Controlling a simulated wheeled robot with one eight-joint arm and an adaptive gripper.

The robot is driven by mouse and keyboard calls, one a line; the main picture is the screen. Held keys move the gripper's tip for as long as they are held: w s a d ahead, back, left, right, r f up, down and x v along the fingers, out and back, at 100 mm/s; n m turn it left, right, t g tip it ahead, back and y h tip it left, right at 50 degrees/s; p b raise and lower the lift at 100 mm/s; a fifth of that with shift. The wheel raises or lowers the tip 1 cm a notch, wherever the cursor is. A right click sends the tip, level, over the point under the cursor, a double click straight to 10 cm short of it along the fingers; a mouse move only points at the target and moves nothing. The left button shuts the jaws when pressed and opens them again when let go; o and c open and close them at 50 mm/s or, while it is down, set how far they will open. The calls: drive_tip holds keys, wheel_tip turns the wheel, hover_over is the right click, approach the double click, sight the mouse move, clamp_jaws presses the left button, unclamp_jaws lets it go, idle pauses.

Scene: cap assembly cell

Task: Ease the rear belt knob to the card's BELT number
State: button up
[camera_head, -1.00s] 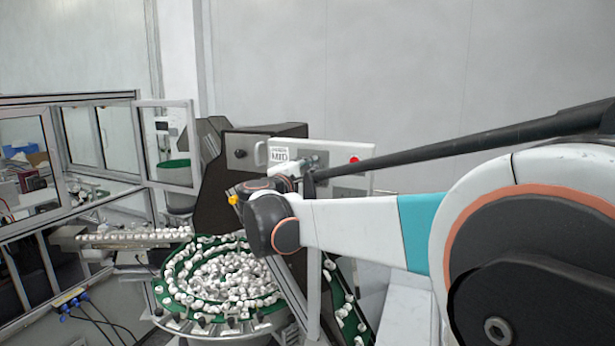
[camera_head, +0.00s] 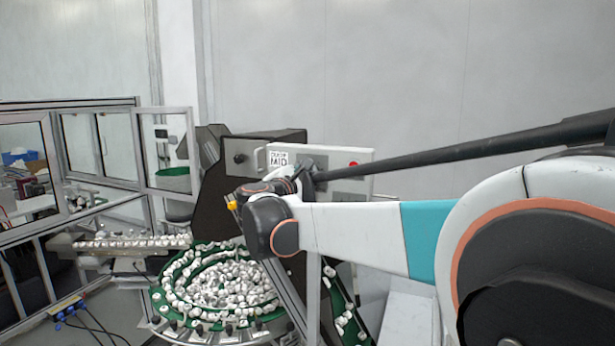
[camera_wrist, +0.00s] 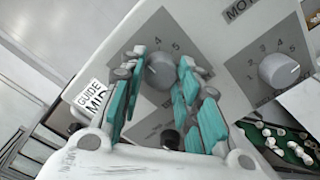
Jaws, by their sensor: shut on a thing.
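In the wrist view the teal-padded fingers of my gripper (camera_wrist: 163,60) are shut on a round grey knob (camera_wrist: 159,73) on a grey dial plate, one finger on each side. Numbers 4 and 5 show beside the knob; its pointer and the other numbers are hidden or unclear. A white card (camera_wrist: 92,98) left of the fingers reads GUIDE MID; I see no BELT number on its visible part. In the head view the card (camera_head: 279,159) is on the pale control panel (camera_head: 345,157), and my gripper there is largely hidden by my arm.
A second grey knob (camera_wrist: 279,70) with a numbered dial is at right, its label cut off. A black knob (camera_wrist: 170,139) sits below, between the fingers. A red button (camera_head: 354,164) is on the panel. A green bowl of white caps (camera_head: 222,285) stands in front.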

drive_tip(key=shift+f, duration=0.1)
drive_tip(key=o, duration=1.1)
drive_tip(key=shift+s, duration=0.1)
drive_tip(key=v, duration=0.7)
drive_tip(key=shift+s+a, duration=0.1)
drive_tip(key=shift+s, duration=0.1)
